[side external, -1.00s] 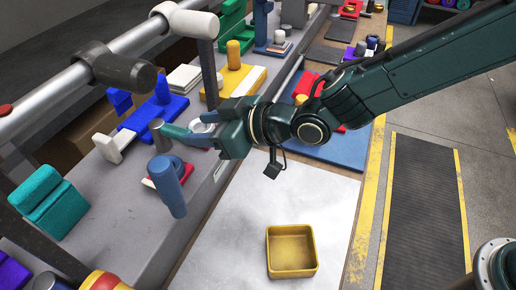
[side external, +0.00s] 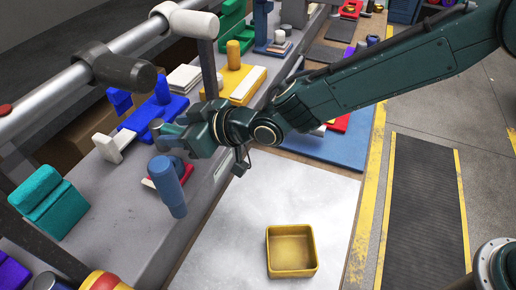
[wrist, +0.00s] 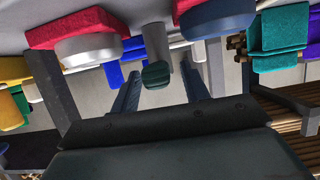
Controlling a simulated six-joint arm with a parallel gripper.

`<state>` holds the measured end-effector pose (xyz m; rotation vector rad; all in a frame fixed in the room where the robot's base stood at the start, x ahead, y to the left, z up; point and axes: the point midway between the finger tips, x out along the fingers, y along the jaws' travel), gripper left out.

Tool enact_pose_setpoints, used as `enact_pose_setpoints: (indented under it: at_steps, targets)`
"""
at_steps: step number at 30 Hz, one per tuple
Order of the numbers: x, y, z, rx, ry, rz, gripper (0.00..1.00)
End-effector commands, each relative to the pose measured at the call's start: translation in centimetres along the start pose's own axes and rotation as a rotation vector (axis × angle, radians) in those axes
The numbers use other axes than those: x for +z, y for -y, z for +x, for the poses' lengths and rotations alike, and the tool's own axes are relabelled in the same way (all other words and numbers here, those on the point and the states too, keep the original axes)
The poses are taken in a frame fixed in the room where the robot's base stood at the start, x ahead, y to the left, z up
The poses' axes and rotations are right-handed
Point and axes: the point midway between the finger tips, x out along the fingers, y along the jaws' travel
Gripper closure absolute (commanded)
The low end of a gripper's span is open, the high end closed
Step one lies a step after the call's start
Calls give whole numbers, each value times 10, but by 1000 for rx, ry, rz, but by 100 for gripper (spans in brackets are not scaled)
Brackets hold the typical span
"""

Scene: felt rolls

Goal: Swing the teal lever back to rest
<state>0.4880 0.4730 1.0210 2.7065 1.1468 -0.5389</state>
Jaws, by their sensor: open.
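The teal lever (side external: 171,129) runs from a short grey cylinder (side external: 156,126) on the grey bench toward my gripper in the side view. In the wrist view its dark teal end (wrist: 155,76) points at the camera. My gripper (side external: 181,139) is at the lever, with its fingers reaching left over the bench. In the wrist view my gripper (wrist: 160,72) is open, one finger on each side of the teal end. A gap shows on both sides. The fingers partly hide the lever in the side view.
A blue upright post (side external: 170,188) with a red-and-white base stands close in front of my gripper. A blue-and-white fixture (side external: 150,115) lies behind left, a yellow one (side external: 240,84) behind. A yellow tray (side external: 292,271) sits on the clear pale sheet (side external: 300,205).

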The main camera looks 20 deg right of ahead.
Motion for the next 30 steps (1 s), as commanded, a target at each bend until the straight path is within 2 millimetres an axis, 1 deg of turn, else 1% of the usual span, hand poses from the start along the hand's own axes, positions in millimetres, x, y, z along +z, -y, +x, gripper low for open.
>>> enact_pose_setpoints:
  at_steps: [1, 3, 5, 6, 8, 20, 30]
  targets:
    - [0, 0, 0, 0, 0, 0, 55]
    - [0, 0, 0, 0, 0, 0, 68]
    - [0, 0, 0, 0, 0, 0, 80]
    - [0, 0, 0, 0, 0, 0, 88]
    - [0, 0, 0, 0, 0, 0, 100]
    - [0, -1, 0, -13, 0, -4, 100]
    - [0, -8, 0, -96, -2, -37, 100]
